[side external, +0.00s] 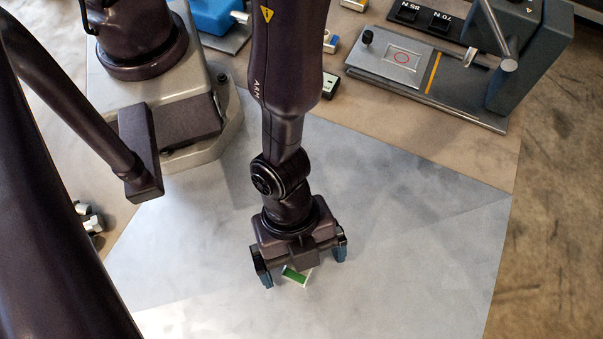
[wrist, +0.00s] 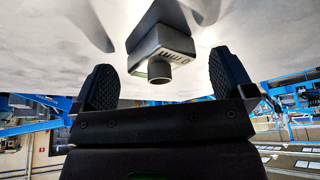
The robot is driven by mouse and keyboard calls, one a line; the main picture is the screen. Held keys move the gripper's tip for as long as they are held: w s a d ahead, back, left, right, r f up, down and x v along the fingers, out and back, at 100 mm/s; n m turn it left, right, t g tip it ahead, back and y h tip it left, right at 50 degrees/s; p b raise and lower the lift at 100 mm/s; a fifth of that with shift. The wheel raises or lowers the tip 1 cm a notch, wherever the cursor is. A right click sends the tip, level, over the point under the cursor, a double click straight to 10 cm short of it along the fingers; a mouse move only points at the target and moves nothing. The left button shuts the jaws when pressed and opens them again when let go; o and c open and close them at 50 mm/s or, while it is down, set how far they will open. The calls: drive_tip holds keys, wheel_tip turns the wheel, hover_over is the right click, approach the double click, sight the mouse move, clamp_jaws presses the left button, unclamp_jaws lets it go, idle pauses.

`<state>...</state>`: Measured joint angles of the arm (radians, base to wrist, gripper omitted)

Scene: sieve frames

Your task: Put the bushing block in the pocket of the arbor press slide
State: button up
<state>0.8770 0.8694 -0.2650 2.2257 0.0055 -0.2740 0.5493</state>
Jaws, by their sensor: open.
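A small block with a green face and pale edges (side external: 295,275) sits low between my fingers in the side view, partly hidden by my gripper (side external: 303,270). In the wrist view it looks like a grey block with a short round boss and small dark markings (wrist: 162,40); I take it as the bushing block. My gripper is open, with one finger on each side of the block and visible gaps in the wrist view (wrist: 164,72). The arbor press (side external: 530,60) stands at the top right. Its slide (side external: 398,72) carries a plate with a red ring mark.
The pale work mat (side external: 420,230) is clear around my gripper. A blue device (side external: 217,15) stands at the top. A black weight-marked strip (side external: 430,20) lies beside the press.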

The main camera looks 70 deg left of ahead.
drive_tip(key=c, duration=1.2)
drive_tip(key=shift+c, duration=0.2)
wheel_tip(320, 180, up, 10)
drive_tip(key=shift+w+f, duration=0.1)
drive_tip(key=w+a+r+n+t, duration=0.3)
drive_tip(key=w+a+n, duration=0.3)
drive_tip(key=w+a, duration=0.75)
drive_tip(key=w+a+r+n+y, duration=0.1)
drive_tip(key=w+a+n+y, duration=0.1)
drive_tip(key=a+n, duration=0.4)
drive_tip(key=w+a+r+n+t+y, duration=0.1)
drive_tip(key=a+n, duration=0.4)
drive_tip(key=a, duration=0.7)
drive_tip(key=shift+w+a+n+t+y, duration=0.2)
drive_tip(key=shift+w+n+t+y, duration=0.15)
drive_tip(key=shift+w+y, duration=0.6)
